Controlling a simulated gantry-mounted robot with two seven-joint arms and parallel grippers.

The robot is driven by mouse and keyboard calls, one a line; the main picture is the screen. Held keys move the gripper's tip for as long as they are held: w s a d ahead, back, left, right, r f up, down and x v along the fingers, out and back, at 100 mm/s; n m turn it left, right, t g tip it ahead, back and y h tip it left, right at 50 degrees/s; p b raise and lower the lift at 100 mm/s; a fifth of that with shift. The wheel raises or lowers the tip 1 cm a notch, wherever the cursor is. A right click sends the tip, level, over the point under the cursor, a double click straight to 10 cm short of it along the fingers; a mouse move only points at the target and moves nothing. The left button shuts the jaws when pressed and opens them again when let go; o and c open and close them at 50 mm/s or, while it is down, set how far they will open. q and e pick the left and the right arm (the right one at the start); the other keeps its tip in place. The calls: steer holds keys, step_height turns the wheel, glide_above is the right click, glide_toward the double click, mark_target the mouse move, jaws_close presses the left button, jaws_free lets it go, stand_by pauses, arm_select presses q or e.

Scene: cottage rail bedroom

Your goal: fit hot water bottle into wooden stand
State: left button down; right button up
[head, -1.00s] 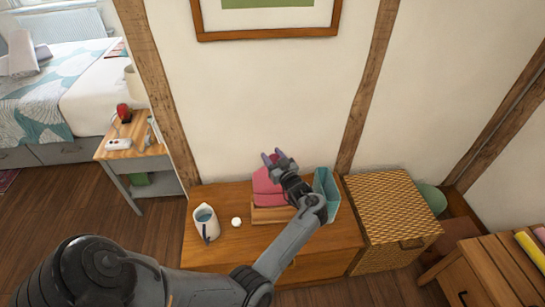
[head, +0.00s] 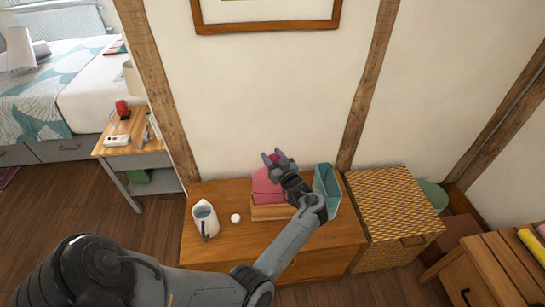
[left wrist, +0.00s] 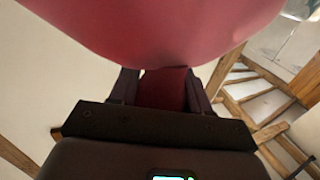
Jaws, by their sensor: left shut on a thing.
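My left gripper (head: 272,158) is shut on the neck of the red hot water bottle (head: 266,188) above the dresser. In the left wrist view the neck sits between the two fingers (left wrist: 165,88), and the wide red body (left wrist: 150,30) fills the top. The wooden stand (head: 270,213) is on the dresser, directly below the bottle in the picture. The bottle's lower end is hidden behind the stand's front wall, so I cannot tell how deep it sits. My forearm covers the right part of the stand.
A white jug (head: 205,220) and a small white ball (head: 236,218) stand left of the stand on the dresser (head: 220,252). A teal holder (head: 327,190) is close on the right. A woven basket (head: 392,210) stands beside the dresser. The wall is close behind.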

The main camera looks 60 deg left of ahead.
arm_select(q)
steer(key=shift+f+b, duration=1.15)
steer(key=shift+f, duration=0.25)
steer(key=shift+f+b, duration=0.85)
steer(key=shift+f, duration=0.15)
steer(key=shift+f+b, duration=0.6)
steer(key=shift+f, duration=0.15)
steer(key=shift+c, duration=2.2)
jaws_free()
